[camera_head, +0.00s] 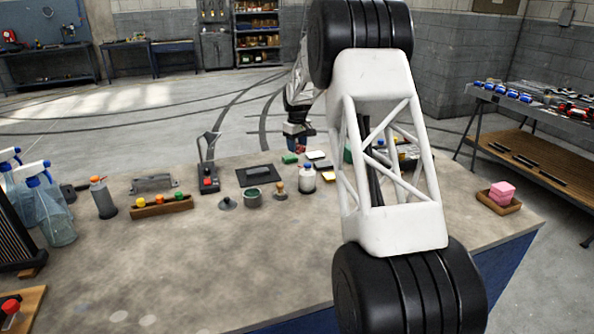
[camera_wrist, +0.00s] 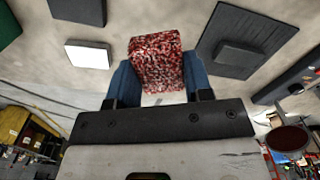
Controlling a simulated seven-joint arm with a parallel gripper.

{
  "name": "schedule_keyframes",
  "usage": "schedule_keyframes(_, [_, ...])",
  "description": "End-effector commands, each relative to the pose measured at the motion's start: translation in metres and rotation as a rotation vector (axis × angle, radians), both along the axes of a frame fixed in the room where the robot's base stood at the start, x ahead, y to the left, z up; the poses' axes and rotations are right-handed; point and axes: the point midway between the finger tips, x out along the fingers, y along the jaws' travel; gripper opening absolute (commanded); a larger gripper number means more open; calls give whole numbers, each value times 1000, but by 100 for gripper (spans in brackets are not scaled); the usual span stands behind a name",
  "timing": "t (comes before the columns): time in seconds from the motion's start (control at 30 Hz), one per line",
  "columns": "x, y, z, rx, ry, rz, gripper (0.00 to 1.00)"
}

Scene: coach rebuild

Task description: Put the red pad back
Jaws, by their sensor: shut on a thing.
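The red pad (camera_wrist: 156,62), speckled red and white, is between the two blue fingers of my gripper (camera_wrist: 158,85) in the wrist view. My gripper is shut on it and holds it over the pale bench top. In the head view my gripper (camera_head: 297,135) is small, at the bench's far edge, partly hidden by my own arm. A black plate with a raised block (camera_wrist: 242,45) lies beside the held pad in the wrist view; a similar black plate (camera_head: 258,176) shows on the bench in the head view.
The bench's front middle is clear.

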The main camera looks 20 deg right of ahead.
Motion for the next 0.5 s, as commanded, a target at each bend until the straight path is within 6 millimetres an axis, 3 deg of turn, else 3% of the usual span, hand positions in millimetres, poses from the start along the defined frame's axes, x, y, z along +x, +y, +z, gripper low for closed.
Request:
schedule_keyframes(0.3, [0,0,-42,0,2,0,21])
schedule_keyframes(0.5, [0,0,-56,0,0,1,21])
